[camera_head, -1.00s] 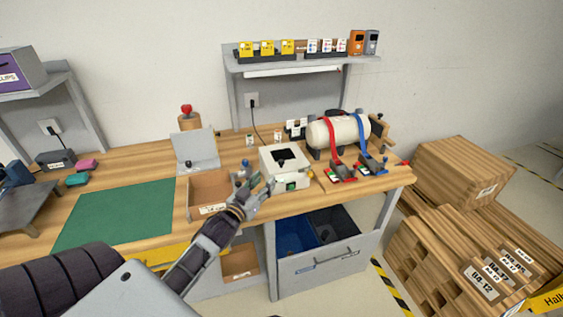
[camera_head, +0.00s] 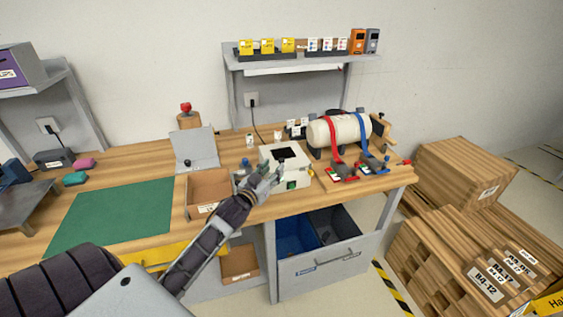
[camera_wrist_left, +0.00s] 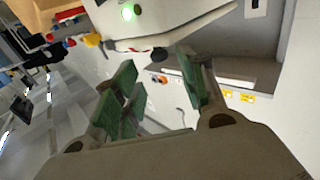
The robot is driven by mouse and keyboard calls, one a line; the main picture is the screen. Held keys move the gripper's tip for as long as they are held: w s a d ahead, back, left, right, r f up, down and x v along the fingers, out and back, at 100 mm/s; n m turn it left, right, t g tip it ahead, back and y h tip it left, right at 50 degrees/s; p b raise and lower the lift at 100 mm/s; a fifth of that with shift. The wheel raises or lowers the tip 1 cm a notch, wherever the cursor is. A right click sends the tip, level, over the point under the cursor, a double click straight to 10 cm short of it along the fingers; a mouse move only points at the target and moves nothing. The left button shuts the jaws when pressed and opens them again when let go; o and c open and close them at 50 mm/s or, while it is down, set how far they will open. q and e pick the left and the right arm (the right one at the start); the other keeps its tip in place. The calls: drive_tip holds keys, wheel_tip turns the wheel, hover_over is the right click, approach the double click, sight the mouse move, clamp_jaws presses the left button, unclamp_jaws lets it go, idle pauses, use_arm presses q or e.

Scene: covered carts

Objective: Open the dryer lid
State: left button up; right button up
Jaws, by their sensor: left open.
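The dryer is a small white box (camera_head: 299,180) on the bench, with a dark square window in its shut lid (camera_head: 285,153) and a green button on its front. My left gripper (camera_head: 268,180) is at the dryer's front left edge, overlapping it in the head view; I cannot tell whether they touch. In the left wrist view the left gripper (camera_wrist_left: 160,82) is open, its green finger pads apart with nothing between them. The white dryer body (camera_wrist_left: 180,15) with its lit green button is just beyond the fingertips. My right gripper is not in view.
An open wooden bin (camera_head: 207,188) stands left of the dryer. A white tank (camera_head: 338,131) with red and blue straps is to its right. A green mat (camera_head: 110,215) covers the bench's left part. A grey drawer (camera_head: 325,262) stands open below.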

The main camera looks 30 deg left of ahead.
sight(280, 161)
use_arm(q)
drive_tip(key=shift+w, duration=0.6)
drive_tip(key=shift+w+a+b, duration=0.15)
drive_tip(key=shift+w+b, duration=0.5)
drive_tip(key=shift+w, duration=0.55)
drive_tip(key=shift+w+b, duration=0.3)
drive_tip(key=shift+w, duration=0.55)
drive_tip(key=shift+w+a, duration=0.1)
drive_tip(key=shift+w, duration=0.4)
drive_tip(key=shift+w+b, duration=0.35)
drive_tip(key=shift+w, duration=0.05)
drive_tip(key=shift+c, duration=0.8)
drive_tip(key=c, duration=0.7)
clamp_jaws()
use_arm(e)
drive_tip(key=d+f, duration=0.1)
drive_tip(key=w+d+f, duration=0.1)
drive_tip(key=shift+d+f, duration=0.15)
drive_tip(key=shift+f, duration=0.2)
